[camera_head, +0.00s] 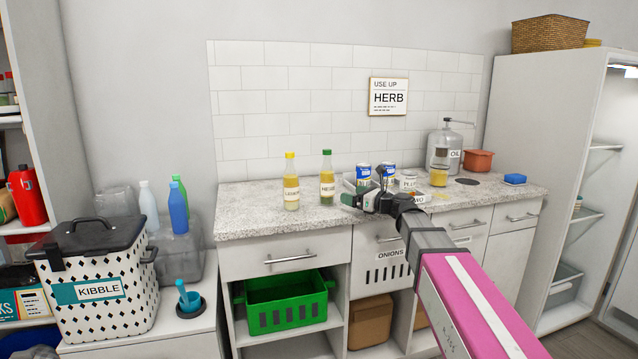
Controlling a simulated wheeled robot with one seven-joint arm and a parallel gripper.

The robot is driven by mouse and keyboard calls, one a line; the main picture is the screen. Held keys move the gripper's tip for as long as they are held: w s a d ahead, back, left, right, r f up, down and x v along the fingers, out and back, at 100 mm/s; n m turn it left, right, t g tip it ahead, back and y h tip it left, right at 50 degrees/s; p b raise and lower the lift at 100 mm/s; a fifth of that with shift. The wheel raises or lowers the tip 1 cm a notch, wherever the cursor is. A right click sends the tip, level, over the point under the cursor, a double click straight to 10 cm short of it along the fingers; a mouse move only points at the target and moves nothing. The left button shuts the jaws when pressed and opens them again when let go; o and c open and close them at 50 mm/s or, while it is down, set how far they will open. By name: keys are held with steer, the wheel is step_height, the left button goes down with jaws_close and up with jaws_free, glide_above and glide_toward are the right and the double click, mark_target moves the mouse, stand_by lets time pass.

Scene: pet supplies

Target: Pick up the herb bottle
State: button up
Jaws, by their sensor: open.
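The herb bottle (327,180) stands upright on the speckled counter (255,212). It is clear with yellowish contents, a green cap and a label that appears to read HERB. A similar bottle with a yellow cap (291,184), its label apparently reading LEMON, stands just to its left. My gripper (352,200) is open, to the right of the herb bottle and apart from it in the picture. Its fingers are small and dark, so their exact gap is hard to see.
Blue-and-white cans (387,178), a white labelled container (407,181), a yellow jar (439,176), an oil dispenser (444,148) and a red pot (478,160) stand to the right. The counter left of the bottles is clear.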

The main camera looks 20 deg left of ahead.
mark_target(333, 189)
steer(key=x, duration=0.5)
steer(key=shift+w+a, duration=0.15)
steer(key=shift+a, duration=0.15)
steer(key=shift+x, duration=2.7)
steer(key=shift+s+a+r, duration=0.1)
steer(key=shift+s, duration=0.15)
steer(key=c, duration=1.1)
